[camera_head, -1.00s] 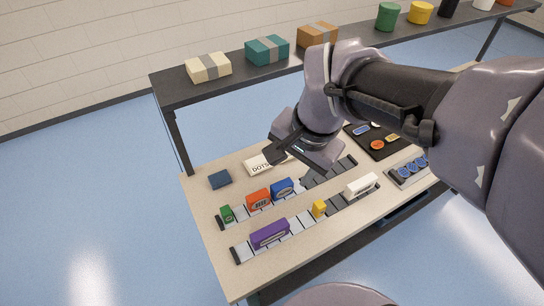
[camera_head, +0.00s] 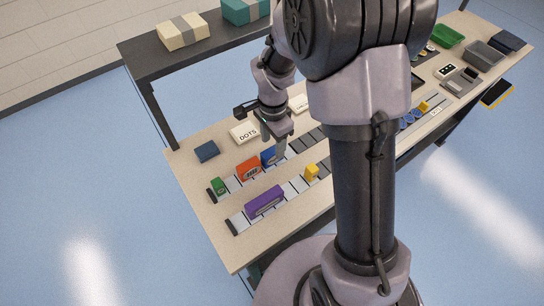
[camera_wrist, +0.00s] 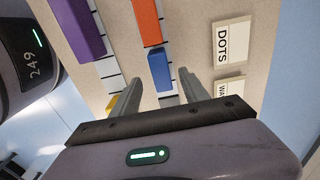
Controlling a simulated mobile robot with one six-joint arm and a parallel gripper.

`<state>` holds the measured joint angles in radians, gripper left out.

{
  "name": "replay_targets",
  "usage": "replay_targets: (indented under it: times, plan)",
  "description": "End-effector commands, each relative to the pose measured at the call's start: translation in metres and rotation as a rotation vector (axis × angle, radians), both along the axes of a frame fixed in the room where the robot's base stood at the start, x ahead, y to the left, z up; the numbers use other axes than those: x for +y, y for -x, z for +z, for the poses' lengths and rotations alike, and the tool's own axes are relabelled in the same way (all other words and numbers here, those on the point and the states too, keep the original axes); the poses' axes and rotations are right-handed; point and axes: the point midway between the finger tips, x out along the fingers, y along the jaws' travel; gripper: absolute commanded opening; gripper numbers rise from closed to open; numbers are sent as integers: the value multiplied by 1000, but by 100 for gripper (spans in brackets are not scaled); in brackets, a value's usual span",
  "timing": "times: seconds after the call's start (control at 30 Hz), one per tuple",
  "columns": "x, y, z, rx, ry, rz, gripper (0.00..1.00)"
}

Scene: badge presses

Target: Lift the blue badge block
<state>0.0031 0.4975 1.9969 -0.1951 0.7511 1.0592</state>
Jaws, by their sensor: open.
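The blue badge block (camera_head: 268,157) stands on the rear grey rail, directly right of an orange-red block (camera_head: 248,168). In the wrist view the blue block (camera_wrist: 160,70) lies just beyond my fingertips, roughly in line with the gap between them. My gripper (camera_wrist: 158,85) is open and empty, with one finger on each side of that gap. In the head view my gripper (camera_head: 277,143) is above and beside the blue block and partly overlaps its right side. I cannot tell its exact height above the rail.
A green block (camera_head: 217,186) is at the rail's left end. A purple block (camera_head: 264,201) and a yellow block (camera_head: 311,171) are on the front rail. The DOTS card (camera_head: 244,132) and a dark blue block (camera_head: 206,151) lie behind. A raised shelf (camera_head: 160,56) runs along the back.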

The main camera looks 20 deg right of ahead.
Motion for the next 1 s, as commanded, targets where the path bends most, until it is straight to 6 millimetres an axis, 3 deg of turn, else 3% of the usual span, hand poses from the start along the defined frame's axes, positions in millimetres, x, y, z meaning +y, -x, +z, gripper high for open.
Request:
replay_targets:
  times: [0.17,0.37,0.4,0.67,0.9,1.0]
  plan:
    - [2,0,-40,3,-1,-1,53]
    - [2,-1,-41,-1,-1,0,53]
    - [2,-1,-41,0,-1,0,51]
    - [2,-1,-41,0,-1,0,0]
    - [2,-1,-41,0,-1,0,0]
    - [2,-1,-30,-1,-1,0,0]
